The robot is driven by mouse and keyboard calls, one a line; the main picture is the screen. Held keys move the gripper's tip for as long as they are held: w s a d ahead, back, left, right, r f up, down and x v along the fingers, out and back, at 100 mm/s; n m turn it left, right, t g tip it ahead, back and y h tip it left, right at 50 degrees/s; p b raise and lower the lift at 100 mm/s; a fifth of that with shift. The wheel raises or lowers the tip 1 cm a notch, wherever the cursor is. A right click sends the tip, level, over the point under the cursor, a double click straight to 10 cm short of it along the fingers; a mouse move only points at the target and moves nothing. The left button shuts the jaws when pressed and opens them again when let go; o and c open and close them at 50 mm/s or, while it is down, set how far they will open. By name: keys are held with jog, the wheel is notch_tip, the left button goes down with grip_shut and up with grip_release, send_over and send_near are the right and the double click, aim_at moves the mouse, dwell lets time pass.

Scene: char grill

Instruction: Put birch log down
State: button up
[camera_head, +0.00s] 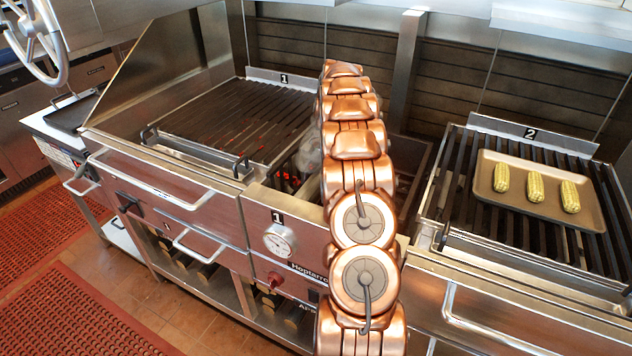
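I cannot make out a birch log that I am sure of in the head view. My copper-coloured arm stands upright across the middle of the picture, and my gripper is hidden from sight behind or beyond it. Whether it holds anything does not show. Just left of the arm, a greyish blurred patch, perhaps smoke, lies beside a red glow (285,178) at the right end of grill 1 (235,115). Several dark log-like pieces (206,272) lie on the lower shelf under the grill, too shaded to identify.
Grill 2 (455,205) at the right carries a tan tray (540,208) with three corn cobs (535,186). A dark open bay lies between the grills behind my arm. A gauge (280,242) and metal handles (195,246) stick out in front. Red mats (75,315) cover the floor at left.

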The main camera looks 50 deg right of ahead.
jog(key=o, duration=0.4)
